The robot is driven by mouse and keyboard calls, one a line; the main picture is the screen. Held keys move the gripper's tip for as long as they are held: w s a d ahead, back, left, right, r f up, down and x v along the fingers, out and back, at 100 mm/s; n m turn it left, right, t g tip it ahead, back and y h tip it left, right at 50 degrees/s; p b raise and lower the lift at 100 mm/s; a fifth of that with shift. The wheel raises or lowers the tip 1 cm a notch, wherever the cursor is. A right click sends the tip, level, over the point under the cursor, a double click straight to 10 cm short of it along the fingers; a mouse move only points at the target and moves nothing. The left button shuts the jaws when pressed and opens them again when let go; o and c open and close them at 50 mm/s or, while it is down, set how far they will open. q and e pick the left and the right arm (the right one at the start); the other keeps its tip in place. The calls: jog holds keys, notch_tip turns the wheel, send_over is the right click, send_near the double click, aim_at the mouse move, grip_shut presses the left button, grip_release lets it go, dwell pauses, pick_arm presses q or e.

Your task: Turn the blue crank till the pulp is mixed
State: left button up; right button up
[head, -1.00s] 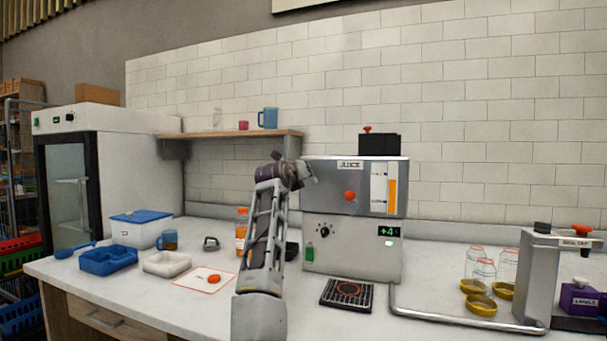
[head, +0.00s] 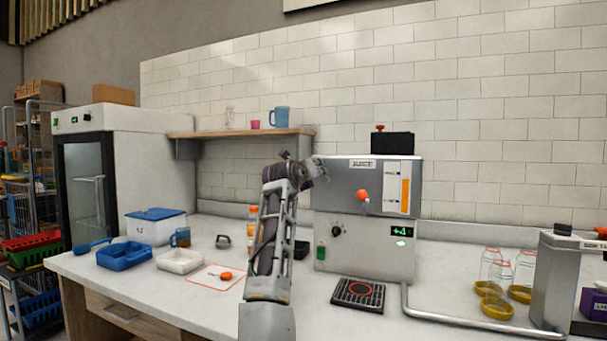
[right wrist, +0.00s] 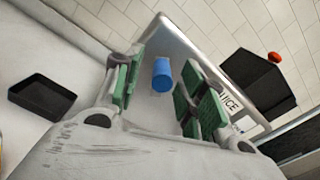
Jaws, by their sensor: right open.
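The blue crank's handle (right wrist: 162,74) shows in the right wrist view as a short blue cylinder by the side of the juicer. My right gripper (right wrist: 160,82) is open, with one green-padded finger on each side of the handle; gaps show between handle and pads. In the head view my right gripper (head: 319,168) is at the upper left edge of the juicer (head: 336,257), and the crank is hidden behind it. The juicer has an orange knob (head: 362,195), an orange level gauge (head: 405,195) and a display reading +4. My left gripper is out of view.
A black drip tray (head: 358,294) and a pipe (head: 470,322) lie in front of the juicer. Jars (head: 490,265) stand at right. A blue tray (head: 124,257), a white tray (head: 180,262) and a mug (head: 181,238) are at left. A shelf (head: 240,133) hangs behind my arm.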

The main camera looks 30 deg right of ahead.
jog(key=v, duration=0.9)
jog(key=shift+s+a, duration=0.2)
jog(key=shift+s, duration=0.05)
jog(key=shift+r, duration=0.1)
dwell(0.4)
pick_arm(q)
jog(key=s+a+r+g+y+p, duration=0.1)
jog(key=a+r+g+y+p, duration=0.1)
jog(key=p, duration=0.7)
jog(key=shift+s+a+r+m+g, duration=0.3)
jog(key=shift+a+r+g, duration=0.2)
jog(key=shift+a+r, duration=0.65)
pick_arm(e)
notch_tip(320, 180, up, 9)
pick_arm(q)
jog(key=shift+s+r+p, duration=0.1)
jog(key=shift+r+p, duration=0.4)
jog(key=shift+p, duration=0.05)
pick_arm(e)
jog(key=shift+r, duration=0.6)
